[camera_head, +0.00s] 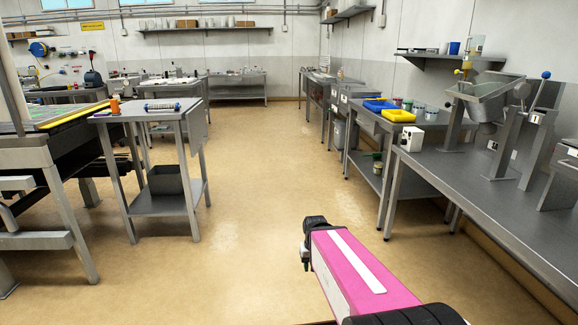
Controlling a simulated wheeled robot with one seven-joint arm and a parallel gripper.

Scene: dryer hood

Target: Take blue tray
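The blue tray (379,105) lies on a grey metal table (428,126) along the right wall, at its far end. It is small and shallow and looks empty from here. A yellow tray (398,115) sits just in front of it, on the near side. My arm reaches in from the bottom right as a pink link. At its far end are dark parts (305,252) over the open floor, well short of the trays. I cannot make out gripper fingers there, or whether they are open or shut.
Small cups (418,108) stand right of the trays. A white box (412,139) and a long workbench (485,195) with metal machines are nearer on the right. A wheeled-aisle-wide strip of floor (250,170) is clear. A side table (148,115) stands left.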

